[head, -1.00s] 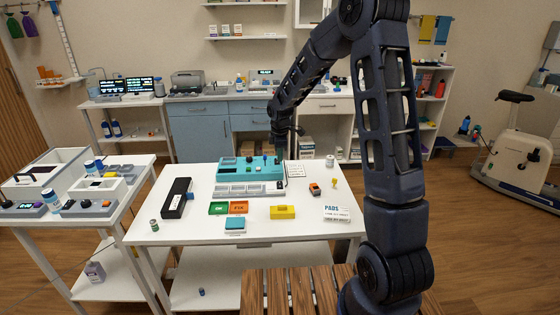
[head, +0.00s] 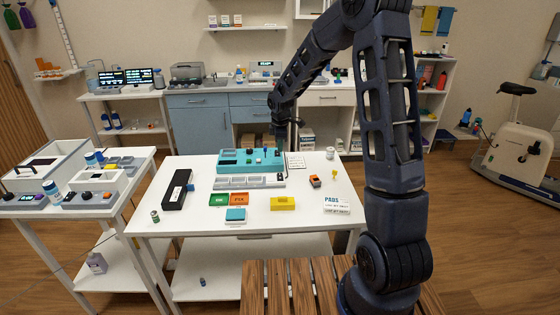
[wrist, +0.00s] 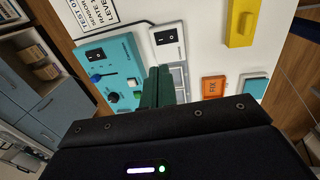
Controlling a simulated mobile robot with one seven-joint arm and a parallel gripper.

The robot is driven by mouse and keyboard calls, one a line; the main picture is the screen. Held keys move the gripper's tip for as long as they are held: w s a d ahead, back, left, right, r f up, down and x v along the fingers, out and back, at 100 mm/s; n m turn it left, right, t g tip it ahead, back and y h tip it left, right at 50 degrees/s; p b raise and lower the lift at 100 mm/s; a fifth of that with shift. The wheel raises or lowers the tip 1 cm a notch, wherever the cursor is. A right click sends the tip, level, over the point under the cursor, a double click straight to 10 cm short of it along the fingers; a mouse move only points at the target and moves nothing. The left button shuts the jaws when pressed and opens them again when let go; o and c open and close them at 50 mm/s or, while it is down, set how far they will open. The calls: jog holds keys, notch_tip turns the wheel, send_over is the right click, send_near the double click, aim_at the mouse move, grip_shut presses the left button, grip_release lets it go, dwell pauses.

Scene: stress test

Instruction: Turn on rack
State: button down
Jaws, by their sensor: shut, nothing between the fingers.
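A teal box (head: 230,159) with knobs and levers stands at the back of the white table. In the wrist view the teal box (wrist: 117,62) shows a black rocker switch (wrist: 95,54), a blue lever and a round dark knob. A white strip (head: 240,182) lies along its front edge. In the wrist view another black rocker switch (wrist: 166,36) sits on the white strip. No label saying rack can be read. My gripper (wrist: 159,72) is shut and empty, its green-looking fingertips over the box and strip. In the head view my gripper (head: 283,149) is above the box's right end.
A black case (head: 175,190) lies left of the box. Green and orange trays (head: 239,200), a light-blue block (head: 236,215) and a yellow block (head: 283,203) lie in front. A printed card (head: 296,161) lies right of the box.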

aim_at(280, 174)
jog(key=f, duration=0.4)
jog(key=w+f, duration=0.1)
jog(key=f, duration=0.4)
jog(key=w+f, duration=0.1)
jog(key=f, duration=0.3)
jog(key=shift+f, duration=0.2)
jog(key=shift+f, duration=0.2)
jog(key=shift+s, duration=0.15)
jog(key=shift+s+r, duration=0.15)
jog(key=shift+s, duration=0.5)
jog(key=shift+r, duration=0.1)
